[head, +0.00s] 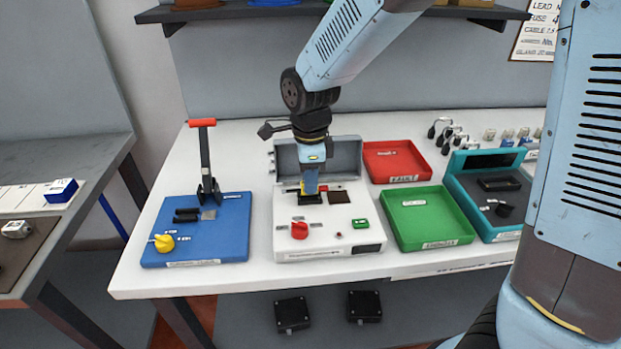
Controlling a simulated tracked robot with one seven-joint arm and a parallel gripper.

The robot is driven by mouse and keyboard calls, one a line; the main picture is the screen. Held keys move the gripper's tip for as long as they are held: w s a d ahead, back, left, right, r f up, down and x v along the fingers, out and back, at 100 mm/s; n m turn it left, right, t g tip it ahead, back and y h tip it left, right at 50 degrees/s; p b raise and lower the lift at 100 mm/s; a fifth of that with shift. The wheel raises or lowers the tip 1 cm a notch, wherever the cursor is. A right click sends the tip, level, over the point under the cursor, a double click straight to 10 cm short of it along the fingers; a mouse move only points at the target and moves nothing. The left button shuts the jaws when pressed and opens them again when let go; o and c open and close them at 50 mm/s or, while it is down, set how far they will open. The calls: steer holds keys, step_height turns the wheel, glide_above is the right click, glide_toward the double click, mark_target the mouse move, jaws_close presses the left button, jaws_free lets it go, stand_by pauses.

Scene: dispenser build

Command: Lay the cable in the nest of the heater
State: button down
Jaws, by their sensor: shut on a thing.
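The heater (286,217) is a white box with a red knob, a green button and a raised grey lid (347,155) at its back. My gripper (310,192) points down over the heater's top, in front of the open lid. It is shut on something. What it holds is too small and too covered by the fingers to make out, so I cannot tell whether it is the cable or whether it touches the nest.
A blue press (232,232) with an upright red-handled lever stands left of the heater. A red tray (397,162), a green tray (428,218) and a teal device (457,187) stand to the right. Several looped cables (446,134) stand at the back right. A shelf overhangs the back.

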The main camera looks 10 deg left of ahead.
steer(key=shift+f, duration=0.95)
stand_by(1.6)
steer(key=c, duration=0.6)
jaws_free()
steer(key=shift+r, duration=3.5)
